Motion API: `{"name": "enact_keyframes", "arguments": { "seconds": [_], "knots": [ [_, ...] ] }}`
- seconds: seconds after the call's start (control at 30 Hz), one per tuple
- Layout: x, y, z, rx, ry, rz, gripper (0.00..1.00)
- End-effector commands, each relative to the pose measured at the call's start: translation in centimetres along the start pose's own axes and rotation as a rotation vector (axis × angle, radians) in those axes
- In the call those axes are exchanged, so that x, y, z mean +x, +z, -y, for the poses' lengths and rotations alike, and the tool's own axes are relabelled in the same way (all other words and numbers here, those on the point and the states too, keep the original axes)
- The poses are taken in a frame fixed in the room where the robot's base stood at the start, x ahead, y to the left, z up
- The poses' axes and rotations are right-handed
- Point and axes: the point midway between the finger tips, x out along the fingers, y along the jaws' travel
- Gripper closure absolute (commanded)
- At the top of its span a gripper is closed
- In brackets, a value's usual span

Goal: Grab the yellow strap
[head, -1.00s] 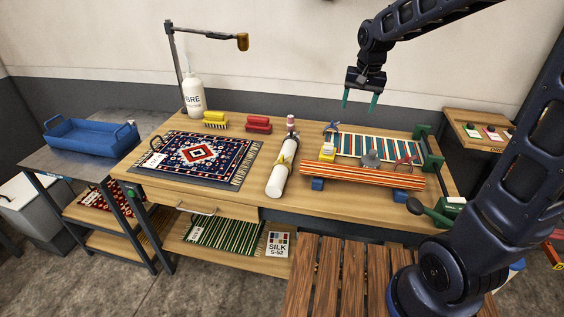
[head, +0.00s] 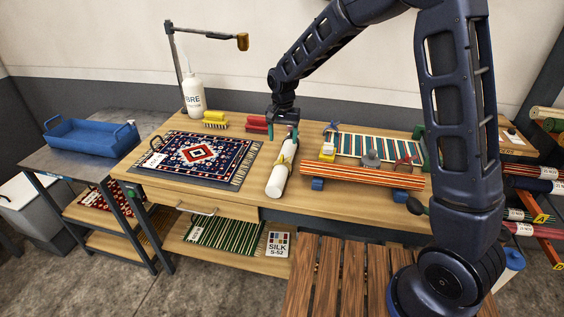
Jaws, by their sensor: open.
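The yellow strap (head: 285,161) is wrapped around a white roll (head: 276,184) that lies lengthwise on the wooden workbench. My gripper (head: 282,133) points down over the far part of the roll, just behind the strap in the picture. Its green-tipped fingers are apart, and nothing shows held between them. The gripper hides the far end of the roll. I cannot tell whether the fingers touch the roll.
A patterned rug (head: 197,155) lies left of the roll. A striped orange piece (head: 350,174) on blue blocks and a blue striped rug (head: 376,147) lie right. A white bottle (head: 194,95), a lamp (head: 243,41), a yellow brush (head: 215,117) and a red brush (head: 257,124) stand behind.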

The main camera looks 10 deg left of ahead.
Motion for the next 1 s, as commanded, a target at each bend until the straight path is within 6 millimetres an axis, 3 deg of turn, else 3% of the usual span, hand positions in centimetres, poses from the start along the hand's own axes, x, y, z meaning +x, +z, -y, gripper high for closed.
{"name": "enact_keyframes", "arguments": {
  "seconds": [0.2, 0.53, 0.83, 1.0],
  "knots": [
    [3.1, 0.1, -0.1, -0.001, 0.002, 0.002, 0.33],
    [4.9, 0.2, 0.0, -0.001, 0.001, 0.001, 0.33],
    [8.8, 0.6, 0.1, 0.0, 0.003, 0.002, 0.33],
    [9.3, 0.5, 0.2, 0.0, 0.0, 0.0, 0.33]
  ]
}}
